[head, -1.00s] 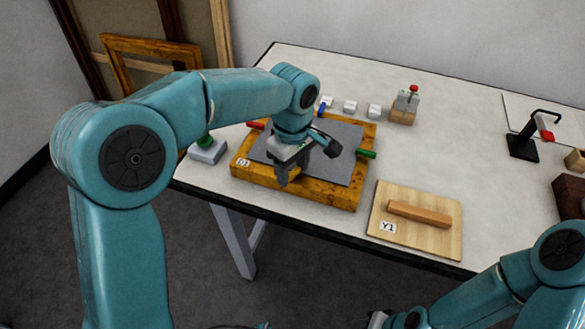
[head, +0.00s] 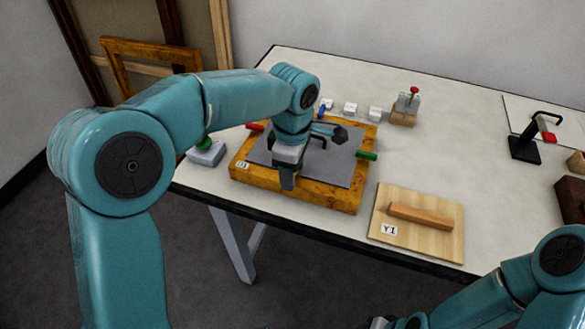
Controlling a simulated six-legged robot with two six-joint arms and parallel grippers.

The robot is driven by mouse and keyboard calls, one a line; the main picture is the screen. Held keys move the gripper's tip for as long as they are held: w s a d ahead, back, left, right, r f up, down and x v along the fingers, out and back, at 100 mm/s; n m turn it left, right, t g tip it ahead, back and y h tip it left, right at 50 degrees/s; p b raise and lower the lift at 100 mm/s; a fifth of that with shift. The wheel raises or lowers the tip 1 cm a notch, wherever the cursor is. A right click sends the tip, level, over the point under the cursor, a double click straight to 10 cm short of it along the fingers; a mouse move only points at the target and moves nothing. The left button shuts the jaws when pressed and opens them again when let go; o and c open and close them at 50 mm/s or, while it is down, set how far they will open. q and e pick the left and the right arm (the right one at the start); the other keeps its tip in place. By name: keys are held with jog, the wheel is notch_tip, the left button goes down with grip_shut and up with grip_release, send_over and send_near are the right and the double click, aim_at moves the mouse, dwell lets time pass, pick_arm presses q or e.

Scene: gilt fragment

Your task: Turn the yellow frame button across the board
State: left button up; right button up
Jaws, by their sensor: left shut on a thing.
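The gilt frame (head: 320,197) lies on the table with a grey board (head: 340,172) inside it. A red button (head: 255,127) is on its left side, a blue button (head: 321,110) on its far side and a green button (head: 367,155) on its right side. My left gripper (head: 287,184) points down at the frame's near side, shut. The yellow button is hidden behind its fingers, where it is held.
A wooden board with a bar, labelled Y1 (head: 388,229), lies right of the frame. A green-topped grey box (head: 207,152) stands left. White blocks (head: 350,109) and a red-topped block (head: 405,107) stand behind. A black stand (head: 525,147) is at right.

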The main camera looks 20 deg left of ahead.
pick_arm(q)
jog(key=shift+r, duration=0.1)
jog(key=o, duration=1)
jog(key=shift+o, duration=0.2)
notch_tip(320, 180, up, 16)
jog(key=p, duration=0.2)
jog(key=shift+r, duration=0.15)
